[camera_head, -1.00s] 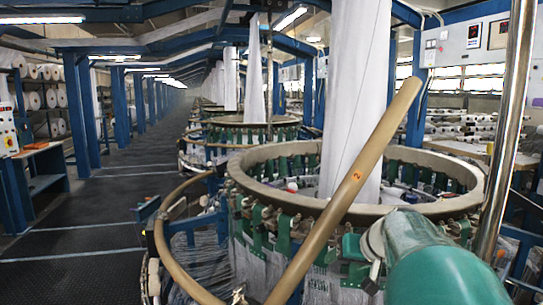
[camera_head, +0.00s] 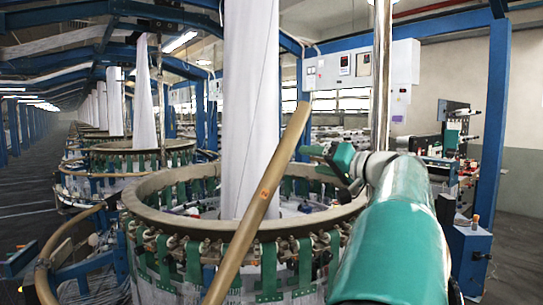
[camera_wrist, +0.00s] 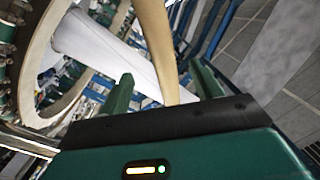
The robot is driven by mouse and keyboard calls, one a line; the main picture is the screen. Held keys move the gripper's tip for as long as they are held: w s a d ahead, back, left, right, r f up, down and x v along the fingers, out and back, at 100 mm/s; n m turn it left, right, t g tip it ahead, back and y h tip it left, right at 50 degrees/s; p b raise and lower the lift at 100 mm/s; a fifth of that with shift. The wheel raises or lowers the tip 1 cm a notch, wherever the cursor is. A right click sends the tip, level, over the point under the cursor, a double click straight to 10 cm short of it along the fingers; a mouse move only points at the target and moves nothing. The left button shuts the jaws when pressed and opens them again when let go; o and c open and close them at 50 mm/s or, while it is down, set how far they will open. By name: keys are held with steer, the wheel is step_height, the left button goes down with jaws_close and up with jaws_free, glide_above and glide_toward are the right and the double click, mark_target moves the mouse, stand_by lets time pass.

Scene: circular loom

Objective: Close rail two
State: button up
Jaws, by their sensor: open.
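Rail two is a tan, slightly curved bar (camera_head: 264,195) with an orange mark that looks like a 2. In the head view it stands steeply tilted in front of the loom ring, its upper end leaning right. My gripper (camera_head: 311,160) is just right of the rail's upper part, its green fingers pointing left. In the wrist view the rail (camera_wrist: 156,35) runs down from the top edge into the gap between the two spread fingers of my gripper (camera_wrist: 160,72). I cannot tell whether it lies within their reach. Its lower end is cut off in the head view.
The round loom ring (camera_head: 155,216) with green strips stands behind the rail, white fabric (camera_head: 248,110) rising from it. Another tan curved rail (camera_head: 55,245) is at left. A steel pole (camera_head: 382,70) stands behind my arm. The aisle floor (camera_head: 25,205) at far left is clear.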

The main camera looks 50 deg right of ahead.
mark_target(278, 154)
steer(key=w, duration=0.4)
steer(key=w+d, duration=0.1)
steer(key=w, duration=0.4)
steer(key=w+d, duration=0.1)
steer(key=w, duration=0.3)
steer(key=shift+w, duration=0.25)
steer(key=shift+c, duration=0.5)
